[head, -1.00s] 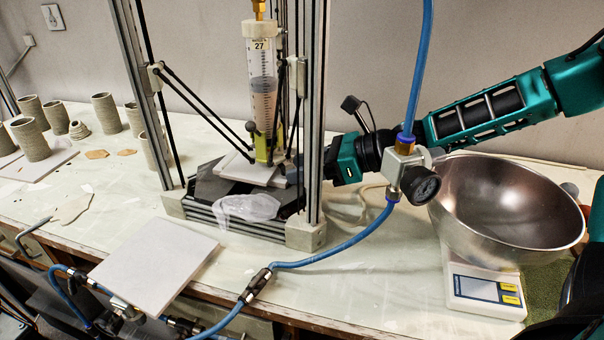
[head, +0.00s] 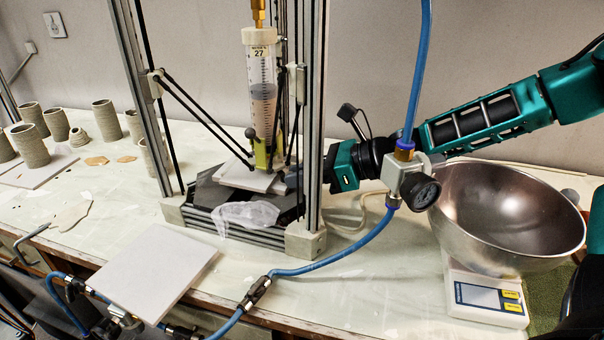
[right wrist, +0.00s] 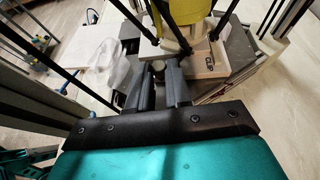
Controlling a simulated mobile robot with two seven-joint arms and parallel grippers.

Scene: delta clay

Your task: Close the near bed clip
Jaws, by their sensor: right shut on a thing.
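The clay printer's bed (head: 235,181) carries a pale square plate under the syringe nozzle in the head view. My left gripper is not in view.
The printer's posts (head: 315,110) and thin rods stand close around the fingers. A steel bowl (head: 505,215) sits on a scale at right. Crumpled clear plastic (head: 246,217) lies at the bed's front.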

